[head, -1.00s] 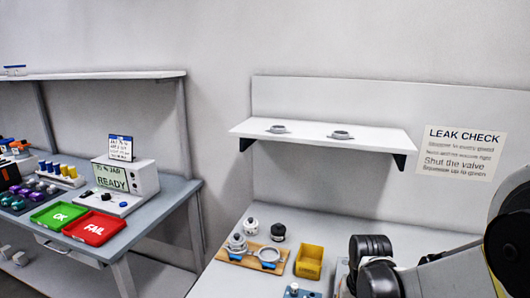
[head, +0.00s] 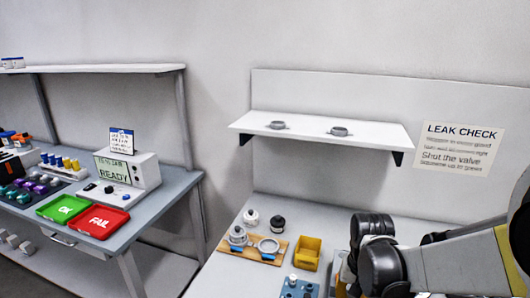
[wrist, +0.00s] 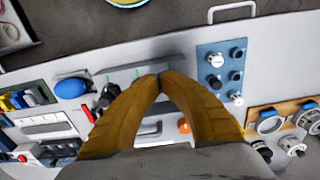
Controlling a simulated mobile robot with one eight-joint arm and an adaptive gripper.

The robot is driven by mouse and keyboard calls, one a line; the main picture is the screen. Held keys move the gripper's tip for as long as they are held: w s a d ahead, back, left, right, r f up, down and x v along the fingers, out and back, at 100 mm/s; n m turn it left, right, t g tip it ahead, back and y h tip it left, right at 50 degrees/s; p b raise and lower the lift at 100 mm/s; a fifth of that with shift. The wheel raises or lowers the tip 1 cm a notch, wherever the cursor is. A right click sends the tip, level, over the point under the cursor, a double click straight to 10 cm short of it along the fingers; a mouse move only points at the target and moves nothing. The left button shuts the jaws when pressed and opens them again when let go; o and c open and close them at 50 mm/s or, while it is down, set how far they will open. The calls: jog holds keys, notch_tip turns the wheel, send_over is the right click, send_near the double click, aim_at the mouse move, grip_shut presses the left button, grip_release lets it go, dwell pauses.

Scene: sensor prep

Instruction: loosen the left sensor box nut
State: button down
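My gripper (wrist: 163,80) shows in the wrist view as two tan fingers whose tips meet, with nothing seen between the tips. It is over a pale bench top, above a grey strip-like fixture (wrist: 142,74). A blue panel (wrist: 212,62) with several black and silver round fittings lies to the right of the fingertips, apart from them. It also shows at the bottom of the head view (head: 299,288). I cannot tell which part is the left sensor box nut. In the head view my arm hides the bench at lower right, and the fingertips are not visible there.
A wooden board (head: 230,252) with ring clamps and a yellow bin (head: 307,254) stand on the bench. A shelf (head: 375,136) overhangs its back. In the wrist view a blue bulb (wrist: 72,88) and an orange knob (wrist: 184,127) are near the fingers. Red (head: 96,221) and green trays sit left.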

jog(key=a+f+b, duration=0.1)
jog(key=f, duration=0.1)
jog(key=w+f+b, duration=0.1)
jog(key=f, duration=0.1)
jog(key=a+f+b, duration=0.1)
jog(key=f, duration=0.1)
jog(key=shift+w+a+f, duration=0.1)
jog(key=shift+w+a, duration=0.1)
jog(key=shift+a, duration=0.15)
dwell(0.3)
jog(key=shift+s+d, duration=0.15)
jog(key=shift+d, duration=0.25)
dwell(0.7)
jog(key=shift+s+d+b, duration=0.15)
jog(key=shift+d+b, duration=0.25)
jog(key=shift+d, duration=0.4)
